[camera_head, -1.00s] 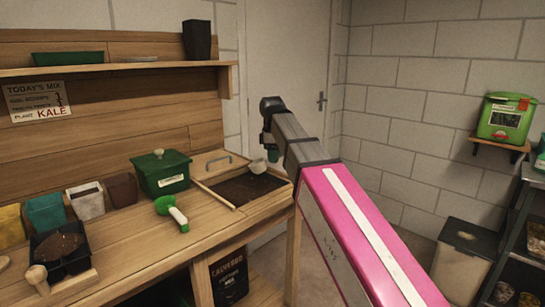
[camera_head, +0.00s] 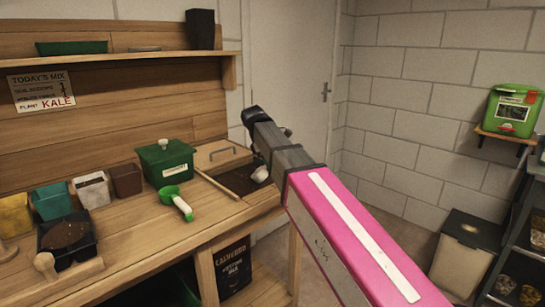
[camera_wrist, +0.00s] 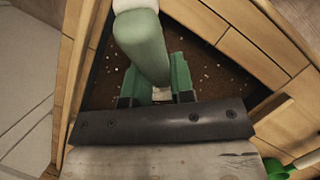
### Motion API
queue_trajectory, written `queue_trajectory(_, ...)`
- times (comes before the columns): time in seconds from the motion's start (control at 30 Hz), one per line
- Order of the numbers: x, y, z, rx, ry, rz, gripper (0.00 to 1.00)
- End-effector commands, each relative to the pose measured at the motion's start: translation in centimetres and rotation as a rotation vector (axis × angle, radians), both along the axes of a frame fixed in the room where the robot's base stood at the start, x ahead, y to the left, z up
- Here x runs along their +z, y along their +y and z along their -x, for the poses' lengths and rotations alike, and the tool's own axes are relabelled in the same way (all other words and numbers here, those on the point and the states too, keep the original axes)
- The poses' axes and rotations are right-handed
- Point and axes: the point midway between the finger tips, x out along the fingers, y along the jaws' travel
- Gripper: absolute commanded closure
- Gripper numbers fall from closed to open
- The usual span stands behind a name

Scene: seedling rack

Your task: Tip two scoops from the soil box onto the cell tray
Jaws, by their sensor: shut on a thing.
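The soil box (camera_head: 238,181) is a bin of dark soil set into the bench, partly behind my arm. Its soil (camera_wrist: 215,75) with pale specks fills much of the wrist view. My gripper (camera_wrist: 157,88) is shut on the green handle of a scoop (camera_wrist: 142,45) above the soil. The scoop's white end is cut off at the top of the wrist view.
A green scoop with a white handle (camera_head: 176,202) lies on the bench. A green lidded box (camera_head: 167,165) stands behind it. Several coloured pots (camera_head: 52,201) line the bench back. A wooden tool (camera_head: 46,264) lies by the tray.

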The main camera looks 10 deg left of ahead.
Motion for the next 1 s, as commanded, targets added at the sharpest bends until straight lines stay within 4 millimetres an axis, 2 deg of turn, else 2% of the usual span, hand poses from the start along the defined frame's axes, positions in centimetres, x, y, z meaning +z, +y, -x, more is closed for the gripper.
queue_trajectory(0.63, -4.7, 1.9, 0.0, 0.0, 0.001, 0.026, 1.0)
queue_trajectory(1.0, -4.9, 4.6, 0.0, -0.001, -0.001, -0.091, 1.0)
